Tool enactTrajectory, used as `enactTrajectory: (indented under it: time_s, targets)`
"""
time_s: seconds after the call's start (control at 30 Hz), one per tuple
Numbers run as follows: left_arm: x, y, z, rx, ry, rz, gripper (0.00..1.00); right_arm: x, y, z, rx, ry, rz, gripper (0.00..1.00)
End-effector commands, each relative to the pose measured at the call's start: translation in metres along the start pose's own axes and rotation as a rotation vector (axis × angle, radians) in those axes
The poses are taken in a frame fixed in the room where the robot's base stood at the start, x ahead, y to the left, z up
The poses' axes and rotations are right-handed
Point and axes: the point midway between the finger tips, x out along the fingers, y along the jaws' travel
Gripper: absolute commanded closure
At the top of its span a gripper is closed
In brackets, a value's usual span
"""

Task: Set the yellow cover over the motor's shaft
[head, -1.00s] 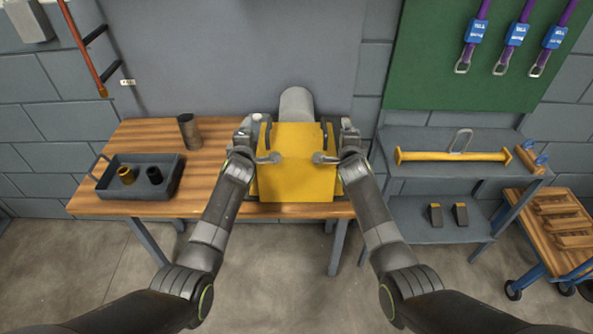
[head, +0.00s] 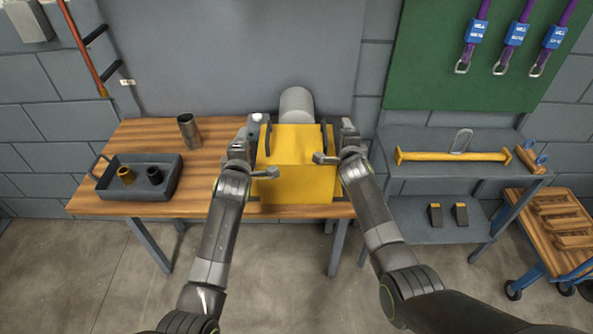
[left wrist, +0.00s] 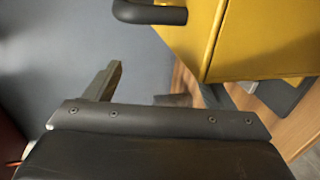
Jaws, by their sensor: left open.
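The yellow cover (head: 292,184) sits at the bench's front, in front of the grey motor (head: 296,102). Its top and front faces show, and it looks level. Black handles stand at its left (head: 267,139) and right (head: 323,138) sides. The shaft is hidden behind or under the cover. My left gripper (head: 254,163) is open beside the cover's left side, apart from the left handle. In the left wrist view the cover (left wrist: 265,40) and a handle (left wrist: 150,13) lie beyond the fingers. My right gripper (head: 335,153) is at the cover's right side; its jaws are unclear.
A grey tray (head: 133,193) holding a yellow and a dark cup-like part stands on the bench's left. A metal cylinder (head: 188,130) stands behind it. A grey shelf (head: 385,143) with a yellow bar (head: 455,157) is at right. Bench between tray and cover is clear.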

Motion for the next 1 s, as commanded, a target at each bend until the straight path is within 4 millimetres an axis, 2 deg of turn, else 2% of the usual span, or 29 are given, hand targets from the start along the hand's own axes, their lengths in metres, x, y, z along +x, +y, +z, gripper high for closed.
enactTrajectory:
  time_s: [0.2, 0.4, 0.67, 1.0]
  targets:
    - [-0.03, -0.001, 0.001, -0.003, 0.0, -0.001, 0.24, 0.0, 0.0, 0.0, 0.0, 0.0, 0.0, 0.24]
    - [-0.047, -0.001, 0.0, -0.002, 0.0, -0.001, 0.24, 0.0, 0.0, 0.0, 0.0, 0.0, 0.0, 0.24]
    - [-0.053, 0.0, 0.0, -0.001, 0.0, 0.0, 0.24, -0.005, 0.001, 0.0, 0.002, 0.0, 0.001, 0.24]
    - [-0.053, 0.0, 0.0, 0.0, 0.0, 0.0, 0.24, -0.039, 0.001, 0.0, 0.003, 0.0, -0.001, 0.24]
